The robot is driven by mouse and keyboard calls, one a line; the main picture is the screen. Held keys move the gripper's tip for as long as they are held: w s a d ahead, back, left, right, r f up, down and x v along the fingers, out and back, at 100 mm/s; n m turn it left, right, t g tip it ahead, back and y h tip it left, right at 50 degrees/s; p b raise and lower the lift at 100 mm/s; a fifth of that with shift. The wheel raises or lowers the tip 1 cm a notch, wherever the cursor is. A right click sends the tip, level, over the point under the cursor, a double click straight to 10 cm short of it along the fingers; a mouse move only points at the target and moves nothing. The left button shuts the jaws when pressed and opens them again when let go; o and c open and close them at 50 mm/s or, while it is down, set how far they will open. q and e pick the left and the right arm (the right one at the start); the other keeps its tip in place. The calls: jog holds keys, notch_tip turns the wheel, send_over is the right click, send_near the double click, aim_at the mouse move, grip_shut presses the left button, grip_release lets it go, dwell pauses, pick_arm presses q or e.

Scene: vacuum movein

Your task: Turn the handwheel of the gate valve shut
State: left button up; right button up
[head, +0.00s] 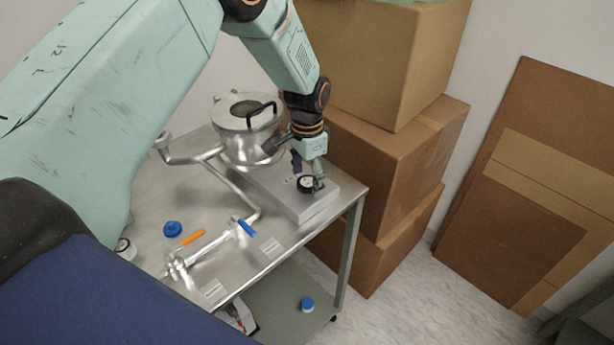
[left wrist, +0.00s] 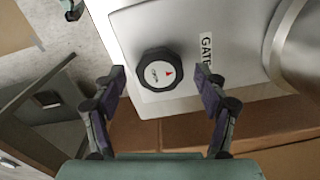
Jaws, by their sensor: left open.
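The gate valve's handwheel (left wrist: 157,74) is a black lobed knob with a white face, a red mark and small print I cannot read. It sits on a light grey box (left wrist: 190,30), beside a label that reads "GATE". In the head view the handwheel (head: 306,184) is on the right end of the box (head: 318,205), partly hidden by my left gripper (head: 308,178). In the left wrist view my left gripper (left wrist: 162,80) is open, one finger on each side of the handwheel with gaps between. I cannot tell whether the fingertips reach its depth. My right gripper is out of view.
The box stands on a steel table (head: 215,200) with a metal vessel (head: 248,130) and pipework behind it. Stacked cardboard boxes (head: 390,160) stand close to the right of the table.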

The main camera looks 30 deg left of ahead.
aim_at(307, 183)
pick_arm(q)
notch_tip(307, 183, up, 12)
jog(key=shift+f, duration=0.15)
jog(key=shift+s+f, duration=0.1)
dwell(0.6)
